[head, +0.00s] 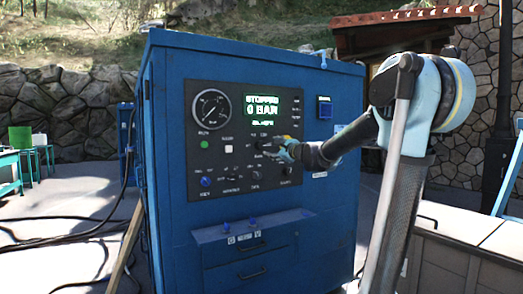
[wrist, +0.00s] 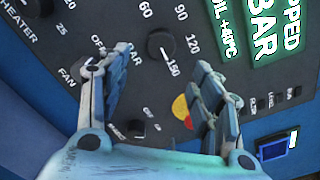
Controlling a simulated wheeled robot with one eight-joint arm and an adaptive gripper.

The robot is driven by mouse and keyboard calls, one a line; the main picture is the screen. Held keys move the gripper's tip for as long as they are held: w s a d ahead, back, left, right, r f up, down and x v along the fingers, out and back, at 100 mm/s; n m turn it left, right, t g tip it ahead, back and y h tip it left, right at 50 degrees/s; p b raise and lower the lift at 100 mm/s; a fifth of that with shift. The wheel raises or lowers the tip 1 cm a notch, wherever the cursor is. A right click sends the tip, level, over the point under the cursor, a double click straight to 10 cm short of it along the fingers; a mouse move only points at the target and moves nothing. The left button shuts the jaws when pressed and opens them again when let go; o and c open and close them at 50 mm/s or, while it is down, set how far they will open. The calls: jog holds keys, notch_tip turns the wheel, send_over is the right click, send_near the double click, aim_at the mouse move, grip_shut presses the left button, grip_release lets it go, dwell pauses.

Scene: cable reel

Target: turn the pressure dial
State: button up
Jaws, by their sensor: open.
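The pressure dial (wrist: 160,45) is a round black knob in the wrist view, with printed numbers 60, 90, 120 and 150 around it. It is on the dark control panel (head: 222,180) of a blue cabinet (head: 170,215). My gripper (wrist: 162,60) is open, its two fingers spread either side of the area just below the dial in the wrist view. The dial lies beyond the fingertips, and I cannot tell whether they touch it. In the head view my gripper (head: 277,149) is at the panel's right half and covers part of it. The screen (head: 261,106) reads STOPPED, 0 BAR.
A round gauge (head: 211,109) is at the panel's upper left. A yellow and red button (wrist: 183,108) shows between the fingers. Other small knobs, such as the blue one (head: 205,181), line the panel's bottom. Cables (head: 60,232) lie on the ground at left.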

aim_at(262, 146)
jog(key=x, duration=1.1)
jog(key=shift+a, duration=0.15)
jog(key=c, duration=1.1)
jog(key=shift+o, duration=0.2)
jog(key=shift+a, duration=0.2)
jog(key=shift+d, duration=0.15)
